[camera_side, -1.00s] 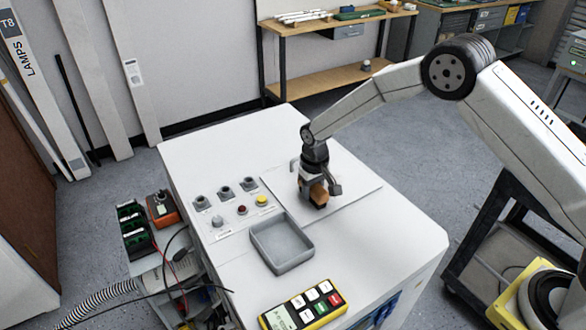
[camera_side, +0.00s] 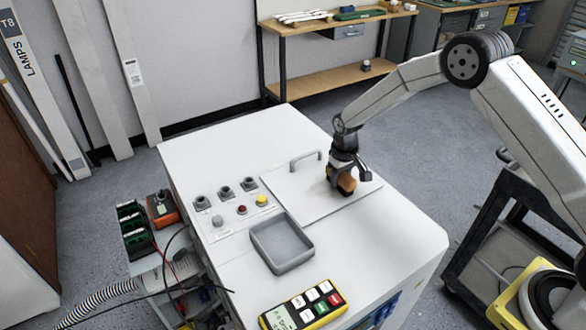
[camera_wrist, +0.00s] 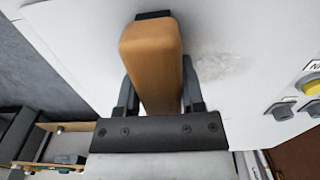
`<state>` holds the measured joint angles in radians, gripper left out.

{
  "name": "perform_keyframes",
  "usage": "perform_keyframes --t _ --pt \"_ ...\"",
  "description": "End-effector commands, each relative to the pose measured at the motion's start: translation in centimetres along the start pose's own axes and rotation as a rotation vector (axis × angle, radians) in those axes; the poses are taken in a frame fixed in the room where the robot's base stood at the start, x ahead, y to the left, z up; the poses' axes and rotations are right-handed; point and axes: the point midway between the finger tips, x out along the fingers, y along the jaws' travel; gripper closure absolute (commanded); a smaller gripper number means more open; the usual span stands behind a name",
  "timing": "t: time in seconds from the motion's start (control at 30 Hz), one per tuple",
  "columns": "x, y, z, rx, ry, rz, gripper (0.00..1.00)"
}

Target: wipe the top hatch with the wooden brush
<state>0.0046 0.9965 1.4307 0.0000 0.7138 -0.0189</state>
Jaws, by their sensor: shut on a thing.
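My gripper (camera_side: 342,180) is shut on the wooden brush (camera_side: 346,184), over the right part of the top hatch (camera_side: 290,189). The hatch is a flat white panel on top of the white cabinet, with a grey handle (camera_side: 305,160) at its back edge. In the wrist view the brush (camera_wrist: 153,62) is a brown wooden block between the fingers, with a dark edge at its far end. A faint greyish smudge (camera_wrist: 222,68) shows on the white surface beside it. The brush appears down at the hatch; I cannot tell whether it touches.
A grey tray (camera_side: 282,243) stands in front of the hatch. Grey knobs, a red button and a yellow button (camera_side: 262,200) are left of it. A yellow multimeter (camera_side: 304,305) lies at the front edge. The back left of the cabinet top is clear.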

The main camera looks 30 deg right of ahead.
Motion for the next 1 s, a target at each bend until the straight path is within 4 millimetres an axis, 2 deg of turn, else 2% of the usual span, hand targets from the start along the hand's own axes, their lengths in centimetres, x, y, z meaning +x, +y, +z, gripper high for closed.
perform_keyframes --t 0.4,0.57,1.0 --pt "0.1 3.9 0.1 0.003 -0.002 0.000 1.00" --pt "0.1 3.7 -1.5 0.000 -0.001 0.000 1.00" --pt "0.1 -0.5 -1.4 -0.002 -0.002 0.000 1.00"
